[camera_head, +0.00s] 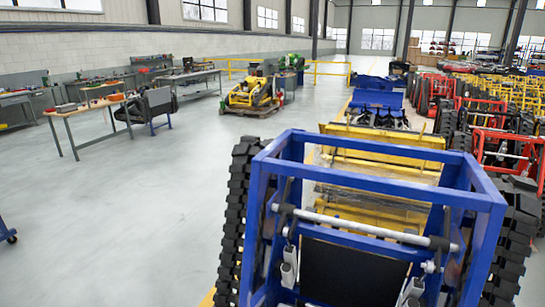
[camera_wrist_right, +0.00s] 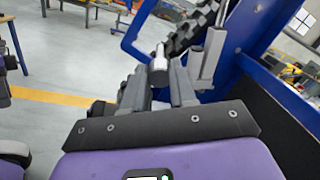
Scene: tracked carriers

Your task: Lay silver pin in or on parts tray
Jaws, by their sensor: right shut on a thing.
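My right gripper (camera_wrist_right: 160,88) shows in the right wrist view, its grey fingers shut on a short silver pin (camera_wrist_right: 160,63). The pin stands out past the fingertips, and its lower part is hidden between them. The gripper is close to the blue frame of a tracked carrier. I cannot pick out the parts tray for certain; a small orange item (camera_head: 116,97) lies on a wooden-topped table in the head view, too small to tell what it is.
The blue-framed tracked carrier (camera_head: 375,177) fills the near right, with a silver crossbar (camera_head: 365,226) and black tracks. More carriers stand in rows behind it. The wooden-topped table (camera_head: 85,108) and workbenches are far left. Open grey floor (camera_head: 140,210) lies between.

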